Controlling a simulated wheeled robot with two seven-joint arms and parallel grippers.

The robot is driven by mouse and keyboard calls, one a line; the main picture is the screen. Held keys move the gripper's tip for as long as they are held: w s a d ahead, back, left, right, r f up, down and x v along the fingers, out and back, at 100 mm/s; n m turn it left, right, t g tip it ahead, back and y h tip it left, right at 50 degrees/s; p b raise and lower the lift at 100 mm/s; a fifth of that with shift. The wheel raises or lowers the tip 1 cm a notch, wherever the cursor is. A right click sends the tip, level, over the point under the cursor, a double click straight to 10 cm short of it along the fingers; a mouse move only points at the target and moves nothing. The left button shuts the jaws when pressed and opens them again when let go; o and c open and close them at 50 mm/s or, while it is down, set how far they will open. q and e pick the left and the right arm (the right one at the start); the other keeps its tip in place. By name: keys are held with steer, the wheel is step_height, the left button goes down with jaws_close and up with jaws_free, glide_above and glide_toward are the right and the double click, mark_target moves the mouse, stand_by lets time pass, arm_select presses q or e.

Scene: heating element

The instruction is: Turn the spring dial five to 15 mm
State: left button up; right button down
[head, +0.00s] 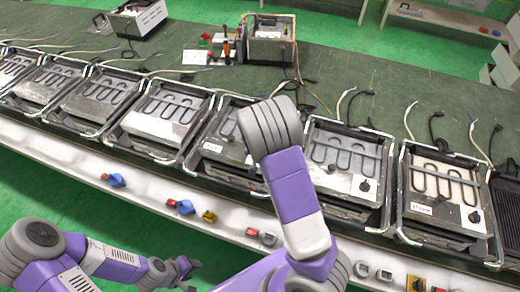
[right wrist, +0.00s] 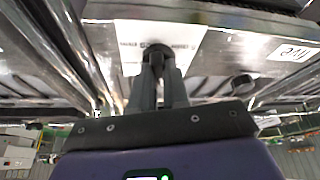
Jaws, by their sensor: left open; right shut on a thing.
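A small black dial (right wrist: 156,50) sits in front of a white scale plate (right wrist: 185,36) in the right wrist view; the scale marks are too blurred to read. My right gripper (right wrist: 158,72) is shut on this dial. A white label (right wrist: 292,52) that seems to read "five" is on the metal front beside it. In the head view my right wrist covers the dial and the right gripper; a heating unit (head: 207,158) shows partly behind it. My left gripper (head: 192,275) is open and empty at the lower left, apart from the table.
Several similar heating units, such as one at the right (head: 398,205), line the green table (head: 370,75). Blue, red and yellow parts, such as a blue one (head: 181,207), lie along the white front ledge (head: 140,190). An open metal box (head: 270,48) stands behind.

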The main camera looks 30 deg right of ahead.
steer(key=shift+a+m+g+h+p, duration=0.1)
steer(key=shift+m+g+h+p, duration=0.3)
steer(key=shift+m+p, duration=0.85)
steer(key=shift+m+b, duration=0.3)
steer(key=shift+m, duration=0.25)
steer(key=c, duration=1.1)
jaws_free()
steer(key=p+v, duration=0.1)
steer(key=v, duration=0.6)
steer(key=shift+a+r, duration=0.1)
steer(key=shift+r, duration=0.1)
